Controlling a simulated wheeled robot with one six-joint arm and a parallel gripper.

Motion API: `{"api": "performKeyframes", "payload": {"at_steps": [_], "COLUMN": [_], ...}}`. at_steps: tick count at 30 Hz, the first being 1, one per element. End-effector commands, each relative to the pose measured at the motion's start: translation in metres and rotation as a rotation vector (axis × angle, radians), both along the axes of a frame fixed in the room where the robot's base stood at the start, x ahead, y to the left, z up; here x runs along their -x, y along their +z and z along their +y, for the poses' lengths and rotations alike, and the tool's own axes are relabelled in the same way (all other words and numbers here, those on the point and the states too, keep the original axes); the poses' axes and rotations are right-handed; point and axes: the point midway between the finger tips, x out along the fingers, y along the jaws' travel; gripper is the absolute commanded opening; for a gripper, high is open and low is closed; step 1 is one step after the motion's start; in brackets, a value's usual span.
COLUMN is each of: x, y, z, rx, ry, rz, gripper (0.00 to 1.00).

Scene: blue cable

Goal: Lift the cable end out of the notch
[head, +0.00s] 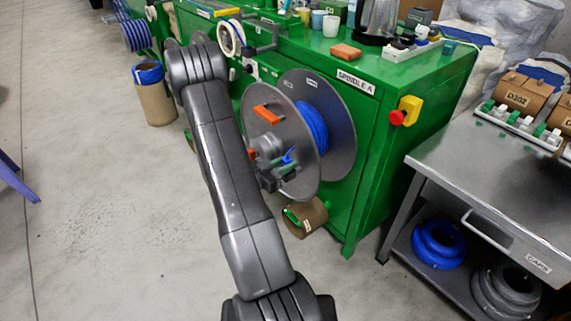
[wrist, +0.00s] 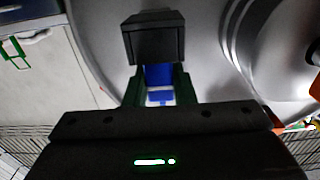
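The blue cable (head: 313,126) is wound on a spool with grey flanges (head: 308,165) on the front of the green machine. My gripper (head: 288,168) is at the lower face of the near flange. In the wrist view, the blue cable end (wrist: 158,76) sits between the two green-edged fingers of my gripper (wrist: 160,88) and fills the gap, so the gripper looks shut on it. A dark block (wrist: 153,38) on the flange is just beyond the fingertips, with the cable end against its near side. The notch itself is not clearly visible.
An orange block (head: 266,114) sits on the near flange. A red stop button (head: 398,117) is on the green machine (head: 385,160). A steel cart (head: 480,175) stands at right, and a cardboard tube (head: 306,217) lies below the spool.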

Motion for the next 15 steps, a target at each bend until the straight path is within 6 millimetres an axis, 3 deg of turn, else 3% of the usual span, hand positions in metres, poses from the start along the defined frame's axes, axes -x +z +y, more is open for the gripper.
{"api": "performKeyframes", "payload": {"at_steps": [15], "x": [0.0001], "y": [0.0001], "z": [0.0002], "rx": [0.0], "ry": [0.0], "rz": [0.0], "gripper": [0.0]}}
